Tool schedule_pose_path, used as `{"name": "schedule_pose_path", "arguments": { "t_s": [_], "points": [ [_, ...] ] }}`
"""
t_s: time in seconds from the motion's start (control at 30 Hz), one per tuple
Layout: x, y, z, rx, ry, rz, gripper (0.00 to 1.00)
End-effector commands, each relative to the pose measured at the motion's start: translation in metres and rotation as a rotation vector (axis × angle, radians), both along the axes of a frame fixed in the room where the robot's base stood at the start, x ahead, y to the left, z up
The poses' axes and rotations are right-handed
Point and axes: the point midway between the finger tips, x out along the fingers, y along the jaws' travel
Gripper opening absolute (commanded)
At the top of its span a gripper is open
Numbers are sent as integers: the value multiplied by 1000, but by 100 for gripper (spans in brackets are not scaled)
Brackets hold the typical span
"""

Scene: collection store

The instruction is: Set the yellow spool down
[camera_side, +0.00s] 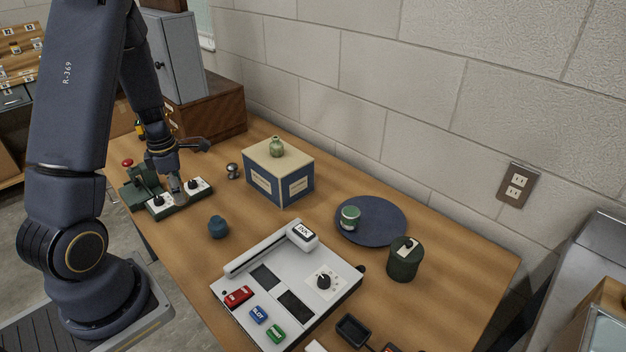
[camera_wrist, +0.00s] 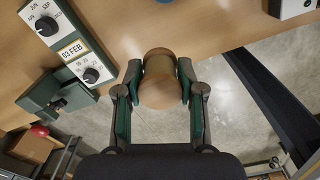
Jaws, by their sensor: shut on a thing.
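The yellow spool (camera_wrist: 160,94) has pale wooden ends and a yellowish-olive middle. In the wrist view it sits between the two fingers of my gripper (camera_wrist: 160,72), which is shut on it. Its far end overlaps the table's edge in that view, with grey floor behind its near part. I cannot tell how high it is above the table. In the side view my gripper (camera_side: 175,186) is in front of the date device, and I cannot make out the spool there.
The date device (camera_side: 203,186), reading 03 FEB in the wrist view (camera_wrist: 73,48), is close by, with a green red-knobbed press (camera_side: 134,181) beside it.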

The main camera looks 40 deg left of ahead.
Motion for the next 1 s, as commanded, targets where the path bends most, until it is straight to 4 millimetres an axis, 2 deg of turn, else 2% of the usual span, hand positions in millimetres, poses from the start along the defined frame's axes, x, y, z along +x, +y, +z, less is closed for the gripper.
{"name": "schedule_pose_path", "arguments": {
  "t_s": [0.03,0.17,0.23,0.53,0.6,0.8,1.0],
  "points": [
    [13,-3,-2,7,5,-40,9],
    [28,-9,-8,11,16,-91,9],
    [38,-6,-12,12,18,-100,9],
    [102,37,-48,11,17,-100,9],
    [112,43,-64,8,19,-100,9],
    [134,57,-94,9,17,-100,9],
    [141,63,-105,10,16,-98,9]
  ]
}}
